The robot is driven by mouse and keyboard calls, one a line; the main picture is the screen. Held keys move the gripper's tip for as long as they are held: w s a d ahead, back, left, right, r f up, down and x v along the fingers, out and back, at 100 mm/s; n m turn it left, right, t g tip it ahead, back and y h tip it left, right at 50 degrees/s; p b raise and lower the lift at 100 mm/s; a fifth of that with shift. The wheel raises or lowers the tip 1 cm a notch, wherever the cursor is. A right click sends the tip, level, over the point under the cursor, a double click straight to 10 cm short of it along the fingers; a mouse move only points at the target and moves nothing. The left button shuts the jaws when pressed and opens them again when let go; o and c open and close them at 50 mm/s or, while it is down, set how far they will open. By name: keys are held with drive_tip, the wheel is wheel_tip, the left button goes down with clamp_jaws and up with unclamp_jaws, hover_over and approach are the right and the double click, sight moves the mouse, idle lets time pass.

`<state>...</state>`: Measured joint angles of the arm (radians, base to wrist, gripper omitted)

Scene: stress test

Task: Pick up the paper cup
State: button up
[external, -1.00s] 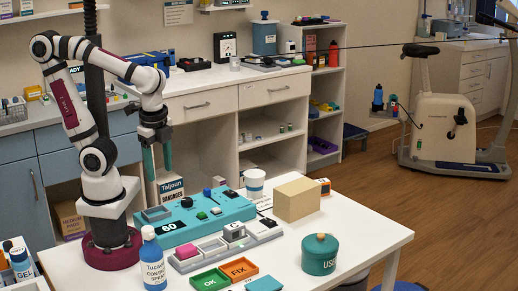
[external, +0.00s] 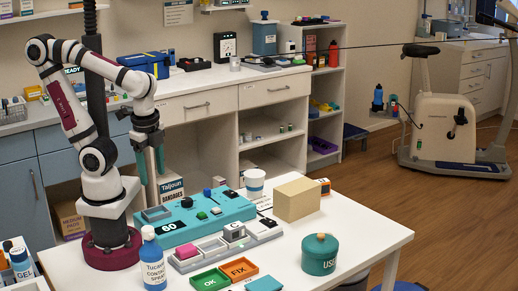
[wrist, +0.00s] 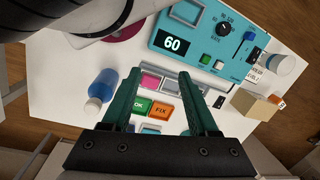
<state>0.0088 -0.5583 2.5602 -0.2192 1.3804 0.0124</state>
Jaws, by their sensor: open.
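The paper cup (external: 255,184) is white with a blue band and stands upright at the back of the white table, behind the tan box. In the wrist view the cup (wrist: 281,65) lies at the right edge, beyond the teal console. My gripper (external: 152,177) is open and empty, fingers pointing down, above the back left of the table and well left of the cup. In the wrist view its green fingers (wrist: 159,75) are spread, with only the table and panels seen between them.
The teal console (external: 205,213) lies between my gripper and the cup. The tan box (external: 297,199) stands right in front of the cup. A blue bottle (external: 152,258), button panels and a teal lidded pot (external: 320,254) are nearer. The table's right side (external: 372,232) is clear.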

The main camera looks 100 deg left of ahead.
idle(0.3)
drive_tip(key=o, duration=0.6)
drive_tip(key=shift+o, duration=0.2)
drive_tip(key=w+a+g+h, duration=0.1)
drive_tip(key=w+h, duration=0.2)
drive_tip(key=w, duration=0.3)
drive_tip(key=n+t+h, duration=0.2)
drive_tip(key=n+t, duration=0.1)
drive_tip(key=t, duration=1.1)
hover_over(263, 181)
drive_tip(key=s+a, duration=0.3)
drive_tip(key=s, duration=0.5)
drive_tip(key=s+a, duration=0.2)
drive_tip(key=s, duration=0.7)
wheel_tip(263, 181, down, 12)
drive_tip(key=x, duration=1)
drive_tip(key=r+x, duration=0.1)
drive_tip(key=x, duration=0.4)
drive_tip(key=shift+w+d+f, duration=0.15)
drive_tip(key=shift+w, duration=0.25)
